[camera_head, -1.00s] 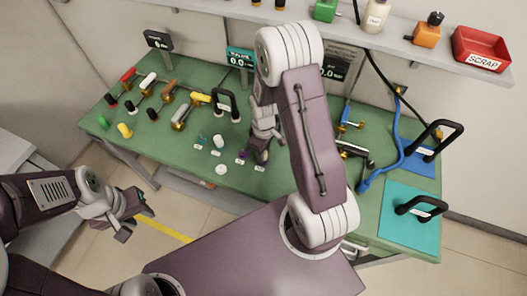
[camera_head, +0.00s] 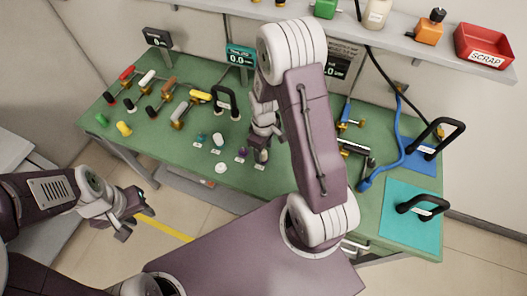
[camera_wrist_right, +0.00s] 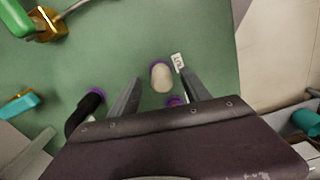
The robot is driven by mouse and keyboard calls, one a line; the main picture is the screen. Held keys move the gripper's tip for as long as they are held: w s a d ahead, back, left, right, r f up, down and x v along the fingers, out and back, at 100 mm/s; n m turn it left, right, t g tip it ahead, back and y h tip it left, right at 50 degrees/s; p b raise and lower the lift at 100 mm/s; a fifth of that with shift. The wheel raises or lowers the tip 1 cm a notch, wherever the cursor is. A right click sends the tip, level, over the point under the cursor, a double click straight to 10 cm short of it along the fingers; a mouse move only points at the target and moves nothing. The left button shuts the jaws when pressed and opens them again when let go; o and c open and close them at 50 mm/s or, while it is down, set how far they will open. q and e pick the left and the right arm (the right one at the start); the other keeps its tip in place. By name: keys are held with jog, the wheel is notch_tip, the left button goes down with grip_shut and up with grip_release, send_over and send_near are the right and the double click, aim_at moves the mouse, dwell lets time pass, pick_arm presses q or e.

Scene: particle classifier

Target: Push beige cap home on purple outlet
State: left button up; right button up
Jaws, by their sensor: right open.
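The beige cap (camera_wrist_right: 161,78) stands between the fingers of my right gripper (camera_wrist_right: 158,92) in the right wrist view. A purple ring, part of the purple outlet (camera_wrist_right: 156,63), shows at the cap's far edge. I cannot tell how deep the cap sits. The right gripper is open, with a gap on both sides of the cap. In the head view the right gripper (camera_head: 262,155) is low over the green table, and the cap is not clear there. My left gripper (camera_head: 130,213) is off the table at the left, with its fingers apart and empty.
Another purple part (camera_wrist_right: 177,101) is partly hidden by my gripper. A black piece with a purple ring (camera_wrist_right: 88,107) lies outside the left finger. A white label (camera_wrist_right: 178,62) is beside the right finger. A white round piece (camera_head: 221,168) lies near the table's front edge.

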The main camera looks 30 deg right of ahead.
aim_at(264, 151)
notch_tip(264, 151, up, 8)
jog(key=shift+f, duration=0.25)
dwell(0.4)
jog(key=shift+a, duration=0.1)
jog(key=s+a+r+m+t, duration=0.1)
jog(key=s+a+r+m, duration=0.2)
jog(key=s+m, duration=0.3)
jog(key=shift+s+a+r, duration=0.4)
jog(key=shift+s+a, duration=0.5)
jog(key=shift+s, duration=0.25)
